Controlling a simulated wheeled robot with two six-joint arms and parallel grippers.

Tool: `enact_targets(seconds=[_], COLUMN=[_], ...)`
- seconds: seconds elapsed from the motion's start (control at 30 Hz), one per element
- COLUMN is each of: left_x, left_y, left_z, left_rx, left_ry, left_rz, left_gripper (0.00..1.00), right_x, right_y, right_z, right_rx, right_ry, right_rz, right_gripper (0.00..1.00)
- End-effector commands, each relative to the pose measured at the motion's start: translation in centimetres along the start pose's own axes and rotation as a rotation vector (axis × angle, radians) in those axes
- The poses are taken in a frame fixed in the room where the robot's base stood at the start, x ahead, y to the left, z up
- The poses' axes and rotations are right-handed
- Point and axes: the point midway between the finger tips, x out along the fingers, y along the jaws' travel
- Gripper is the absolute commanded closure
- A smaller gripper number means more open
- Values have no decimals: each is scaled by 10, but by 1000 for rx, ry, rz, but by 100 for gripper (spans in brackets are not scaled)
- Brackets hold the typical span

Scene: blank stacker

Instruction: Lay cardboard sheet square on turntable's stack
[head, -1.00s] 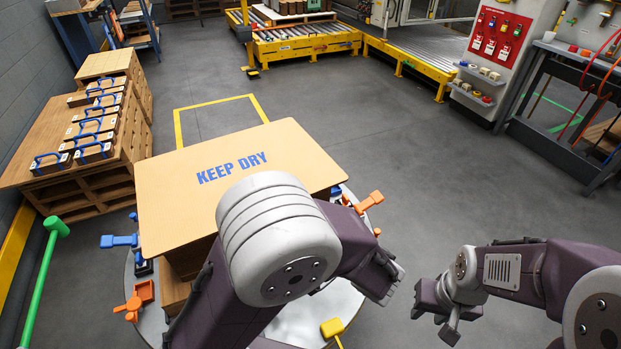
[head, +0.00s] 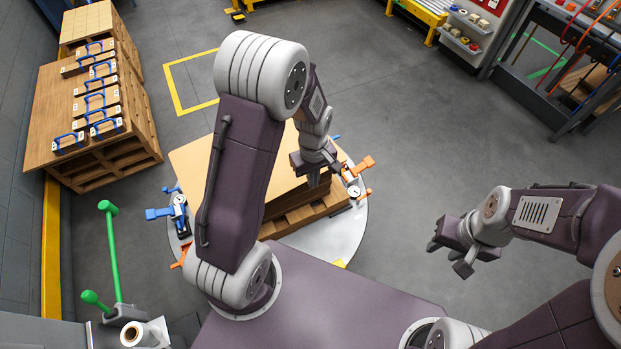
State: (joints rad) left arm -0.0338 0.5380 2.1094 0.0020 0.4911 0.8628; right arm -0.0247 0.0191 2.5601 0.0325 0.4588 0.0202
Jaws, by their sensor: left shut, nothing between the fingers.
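The tan cardboard sheet (head: 195,158) lies over the stack (head: 309,206) on the round grey turntable (head: 335,236). My right gripper (head: 456,255) is open and empty over the floor, to the right of the turntable.
Blue clamps (head: 160,212) and orange clamps (head: 358,172) sit around the turntable rim. A wooden pallet stack (head: 55,105) with several blue-handled blocks stands at the left. Green-headed tools (head: 112,240) stand at the lower left.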

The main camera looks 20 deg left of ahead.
Motion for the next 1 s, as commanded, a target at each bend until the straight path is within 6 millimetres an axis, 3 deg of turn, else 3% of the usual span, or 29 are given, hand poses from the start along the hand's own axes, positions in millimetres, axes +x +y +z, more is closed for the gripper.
enact_targets(seconds=[0.4,0.63,1.0], left_x=[91,87,88], left_y=[-2,-1,-1], left_z=[2,-32,-39], left_rx=[2,0,3], left_ry=[-5,0,-1], left_rz=[-7,-1,-3], left_gripper=[100,100,100], right_x=[9,1,1], right_y=[0,0,0], right_z=[1,0,0], right_rx=[0,0,0], right_ry=[0,0,0], right_rz=[0,0,0], right_gripper=[64,64,64])
